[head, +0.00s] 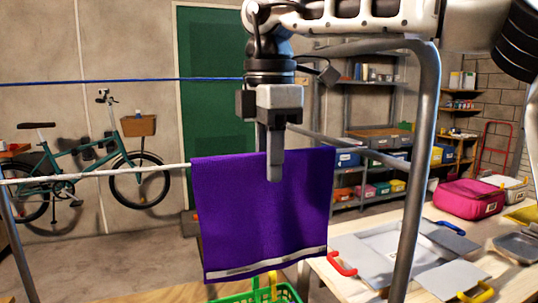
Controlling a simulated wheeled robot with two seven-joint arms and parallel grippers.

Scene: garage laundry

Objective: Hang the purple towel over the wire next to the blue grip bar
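The purple towel (240,215), with a pale stripe near its lower edge, hangs spread out in the middle of the head view. My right gripper (271,165) points down at the middle of its top edge, one finger in front and the other behind, and looks shut on it. A white wire (95,174) runs from the left up to the towel's left edge, close to the level of its top. I cannot tell whether the towel lies over it or in front of it. A thin blue bar (120,81) runs higher up, behind. My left gripper is not in view.
A grey metal tube frame (420,165) stands right of the towel. A green basket (245,297) sits below it. The wooden table (320,275) at right holds grey trays and a pink case (468,199). A bicycle (100,165) and shelves stand behind.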

